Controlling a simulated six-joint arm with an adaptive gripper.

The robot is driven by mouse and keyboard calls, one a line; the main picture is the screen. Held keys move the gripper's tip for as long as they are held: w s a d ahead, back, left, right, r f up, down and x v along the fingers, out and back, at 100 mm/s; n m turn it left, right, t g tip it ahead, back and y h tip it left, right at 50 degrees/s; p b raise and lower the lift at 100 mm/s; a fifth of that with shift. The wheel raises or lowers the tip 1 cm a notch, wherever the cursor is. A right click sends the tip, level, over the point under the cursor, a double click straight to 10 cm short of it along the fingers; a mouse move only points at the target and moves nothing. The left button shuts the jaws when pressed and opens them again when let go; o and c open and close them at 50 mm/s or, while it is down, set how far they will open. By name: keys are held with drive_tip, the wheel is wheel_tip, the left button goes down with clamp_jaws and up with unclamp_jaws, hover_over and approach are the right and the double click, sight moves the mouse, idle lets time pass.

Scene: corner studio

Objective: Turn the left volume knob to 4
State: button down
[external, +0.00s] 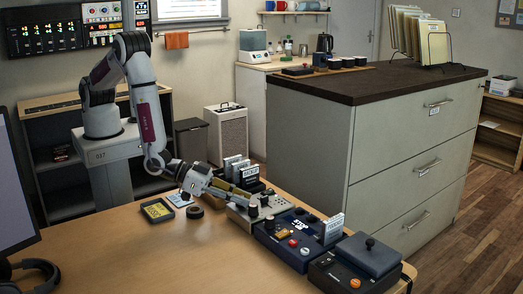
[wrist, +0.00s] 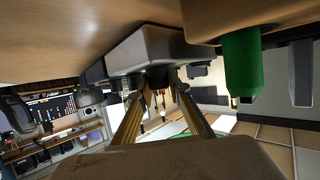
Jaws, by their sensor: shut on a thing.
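A beige-grey control box (external: 270,221) with small dark knobs stands on the wooden table, at the left end of a row of boxes. My gripper (external: 250,208) reaches down to its left part from the upper left. In the wrist view the box (wrist: 140,48) shows upside down, and the two gold fingers of my gripper (wrist: 160,92) close in on a dark knob (wrist: 159,76) on it. The gripper is shut on this knob, which the fingers partly hide. The knob's pointer and scale numbers cannot be read.
A blue box (external: 268,239) with knobs and a white card stands right of the beige box. A dark tape roll (external: 195,212) and a yellow-faced tray (external: 157,210) lie left. The front table is clear.

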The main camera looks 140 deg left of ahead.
drive_tip(key=shift+m+t+h, duration=1.3)
drive_tip(key=shift+m+h, duration=0.3)
drive_tip(key=shift+m+t+h, duration=0.3)
drive_tip(key=shift+m+h, duration=0.3)
drive_tip(key=shift+m, duration=0.1)
drive_tip(key=c, duration=1.9)
unclamp_jaws()
drive_tip(key=shift+s, duration=0.15)
drive_tip(key=shift+v, duration=5.9)
drive_tip(key=shift+r, duration=0.1)
